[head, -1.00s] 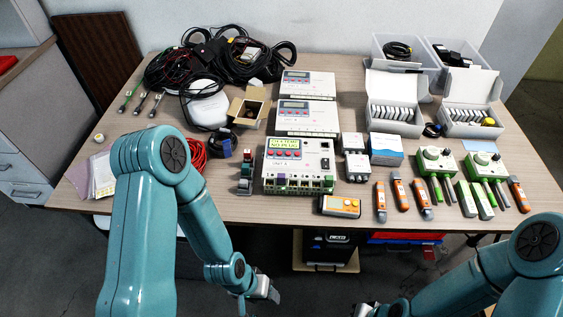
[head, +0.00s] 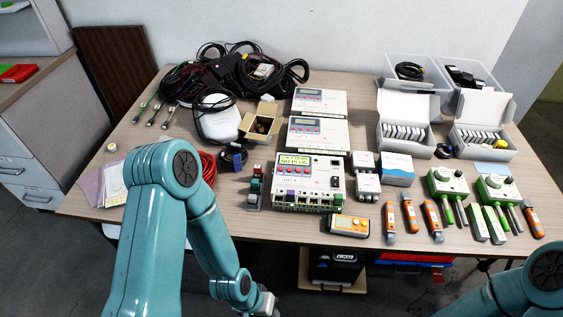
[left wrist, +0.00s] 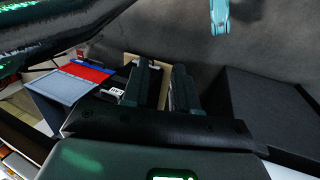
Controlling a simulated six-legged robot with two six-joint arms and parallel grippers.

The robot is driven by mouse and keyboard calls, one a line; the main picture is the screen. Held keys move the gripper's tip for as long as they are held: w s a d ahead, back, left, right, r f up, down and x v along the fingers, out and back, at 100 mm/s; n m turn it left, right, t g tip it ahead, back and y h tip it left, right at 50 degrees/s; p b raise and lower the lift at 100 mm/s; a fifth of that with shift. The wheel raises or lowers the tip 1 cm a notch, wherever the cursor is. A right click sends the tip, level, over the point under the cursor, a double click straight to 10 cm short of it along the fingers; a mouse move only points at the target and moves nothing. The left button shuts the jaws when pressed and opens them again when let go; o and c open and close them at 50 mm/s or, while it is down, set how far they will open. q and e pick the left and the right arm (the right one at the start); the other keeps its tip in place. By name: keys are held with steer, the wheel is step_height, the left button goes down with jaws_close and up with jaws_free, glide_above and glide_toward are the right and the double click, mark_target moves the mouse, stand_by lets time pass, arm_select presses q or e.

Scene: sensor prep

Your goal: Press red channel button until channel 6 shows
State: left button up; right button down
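The white unit (head: 308,181) at the front middle of the table has a lit yellow-green display (head: 296,161) reading roughly "CH… TEMP, NO PLUG"; the channel digit is too small to read. My left gripper (head: 267,302) is low at the bottom edge of the head view, in front of the table and well apart from the unit. In the left wrist view its two fingers (left wrist: 162,85) stand apart with nothing between them. My right gripper is out of view.
Two similar units (head: 317,135) stand behind, displays unlit. An orange handheld meter (head: 349,225) lies at the table's front edge, right of a small block with colored buttons (head: 255,187). Orange tools (head: 410,215) and green-white boxes (head: 447,182) fill the right. Cables (head: 240,70) are piled behind.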

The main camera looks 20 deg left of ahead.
arm_select(q)
jaws_close()
stand_by(1.4)
